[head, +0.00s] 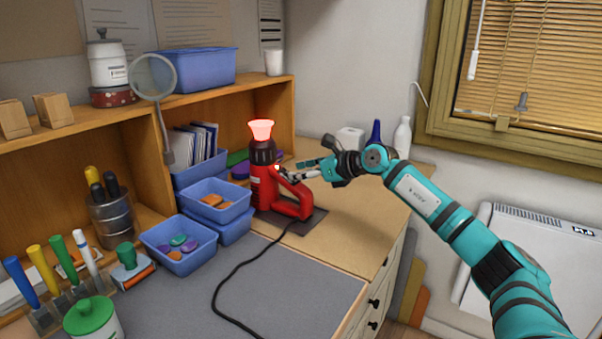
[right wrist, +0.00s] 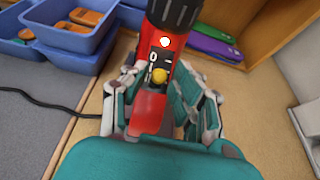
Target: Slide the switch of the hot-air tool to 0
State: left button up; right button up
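The red hot-air tool (head: 264,180) stands upright on a dark base plate on the wooden top, its nozzle (head: 261,130) glowing red. The knob's exact setting is hard to read. My right gripper (head: 300,174) is at the tool's right side. In the right wrist view its fingers (right wrist: 155,100) are apart, one on each side of the red body. My left gripper is out of view.
Blue bins (head: 178,244) of small parts stand left of the tool. A black cord (head: 222,286) runs over the grey mat (head: 290,290).

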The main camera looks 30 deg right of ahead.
jog(key=c, duration=0.4)
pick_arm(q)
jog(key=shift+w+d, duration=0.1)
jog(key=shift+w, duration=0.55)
pick_arm(e)
grip_shut()
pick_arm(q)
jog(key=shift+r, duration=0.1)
pick_arm(e)
jog(key=shift+w+a+r+p, duration=0.15)
jog(key=shift+w+r+p, duration=0.1)
jog(key=shift+r+p, duration=0.1)
jog(key=shift+w+a+r+p, duration=0.2)
jog(key=shift+w+r+p, duration=0.1)
jog(key=shift+w+p, duration=0.2)
jog(key=shift+w+a+r+p, duration=0.15)
jog(key=shift+w+r+p, duration=0.15)
jog(key=shift+w+p, duration=0.15)
jog(key=shift+w+a, duration=0.15)
jog(key=shift+w, duration=0.1)
jog(key=shift+f, duration=0.15)
jog(key=o, duration=0.7)
grip_release()
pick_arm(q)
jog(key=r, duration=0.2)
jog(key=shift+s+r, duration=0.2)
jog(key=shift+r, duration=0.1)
